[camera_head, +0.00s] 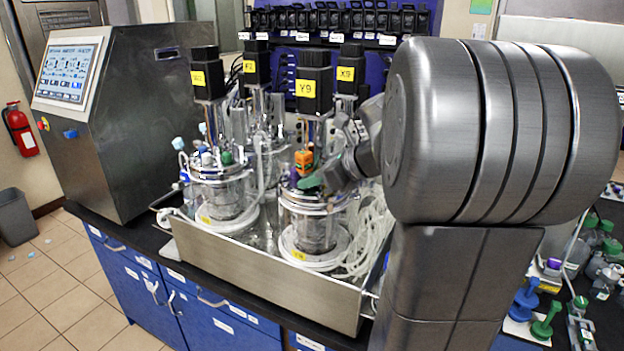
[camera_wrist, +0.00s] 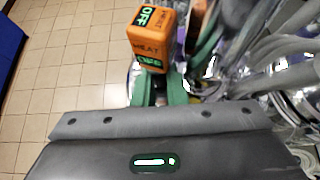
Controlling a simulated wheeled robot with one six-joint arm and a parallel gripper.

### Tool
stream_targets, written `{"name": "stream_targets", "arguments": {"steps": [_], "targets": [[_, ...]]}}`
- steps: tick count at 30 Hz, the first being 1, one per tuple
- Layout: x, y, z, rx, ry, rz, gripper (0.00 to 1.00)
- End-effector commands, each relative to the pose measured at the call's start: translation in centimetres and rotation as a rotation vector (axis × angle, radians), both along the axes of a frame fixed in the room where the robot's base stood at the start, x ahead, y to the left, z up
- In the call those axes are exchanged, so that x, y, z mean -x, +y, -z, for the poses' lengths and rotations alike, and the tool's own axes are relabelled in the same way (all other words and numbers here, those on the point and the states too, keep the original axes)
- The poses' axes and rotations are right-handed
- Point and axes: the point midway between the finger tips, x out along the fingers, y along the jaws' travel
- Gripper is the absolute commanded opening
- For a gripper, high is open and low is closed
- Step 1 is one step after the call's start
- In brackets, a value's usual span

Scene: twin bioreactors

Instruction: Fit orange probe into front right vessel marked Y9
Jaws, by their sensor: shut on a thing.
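The front right vessel (camera_head: 314,236) is a glass jar with a metal lid under a black motor marked with a yellow Y9 label (camera_head: 305,88). The orange probe (camera_head: 303,157) has a boxy orange head and shows just above that vessel's lid; its lower part is hidden. In the wrist view the orange head (camera_wrist: 149,47) shows printed words including OFF and HEAT. The green fingers also show in the wrist view. I cannot tell whether the probe is in a port.
Another front vessel (camera_head: 222,190) stands left, with more vessels behind, all in a metal tray (camera_head: 262,288). Pale tubing (camera_head: 372,235) lies coiled to the right. A control cabinet (camera_head: 130,120) stands left. Bottles (camera_head: 604,255) and coloured parts lie at the right edge.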

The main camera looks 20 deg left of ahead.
Motion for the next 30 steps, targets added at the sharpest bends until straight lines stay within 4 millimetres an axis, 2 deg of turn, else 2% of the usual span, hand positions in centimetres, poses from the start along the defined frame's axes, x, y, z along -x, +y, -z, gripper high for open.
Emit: {"name": "stream_targets", "arguments": {"steps": [1,21,30], "targets": [[0.8,-0.7,3.4,0.046,0.054,-0.013,0.0],[0.9,-0.7,3.9,0.046,0.052,-0.014,0.0],[0.9,-0.7,2.9,0.046,0.051,-0.015,0.0]]}}
